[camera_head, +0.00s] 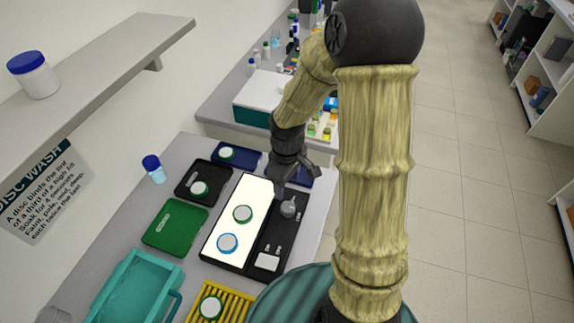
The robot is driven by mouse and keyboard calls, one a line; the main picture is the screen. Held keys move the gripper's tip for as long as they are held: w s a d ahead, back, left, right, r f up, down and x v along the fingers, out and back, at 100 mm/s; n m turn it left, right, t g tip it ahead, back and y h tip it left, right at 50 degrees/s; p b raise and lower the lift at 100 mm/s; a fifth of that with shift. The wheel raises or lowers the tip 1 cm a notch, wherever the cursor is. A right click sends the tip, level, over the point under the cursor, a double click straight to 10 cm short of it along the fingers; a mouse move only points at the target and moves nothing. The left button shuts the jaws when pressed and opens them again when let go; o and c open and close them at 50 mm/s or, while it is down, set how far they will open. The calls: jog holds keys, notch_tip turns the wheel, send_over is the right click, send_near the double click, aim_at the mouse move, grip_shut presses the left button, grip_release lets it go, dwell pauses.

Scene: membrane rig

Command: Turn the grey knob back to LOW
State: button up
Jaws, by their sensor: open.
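The grey knob (289,208) stands on the black right-hand strip of the rig (262,240), beside its lit white panel. Small white marks are near the knob, but they are too small to read, so I cannot tell its setting. My gripper (297,181) is open and empty, just beyond and above the knob in the picture. It appears apart from the knob. My arm comes down from the top right.
Black, green (175,224) and blue trays sit around the rig. A teal basin (135,287) and yellow rack (232,303) are in front.

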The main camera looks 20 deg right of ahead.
notch_tip(320, 180, up, 6)
jog(key=shift+r, duration=0.15)
jog(key=shift+s, duration=0.1)
dwell(0.5)
jog(key=s+r+m+t, duration=0.1)
jog(key=s+m+t, duration=0.1)
jog(key=s+m, duration=0.6)
jog(key=shift+r+t, duration=0.25)
jog(key=shift+t, duration=0.05)
jog(key=shift+d, duration=0.1)
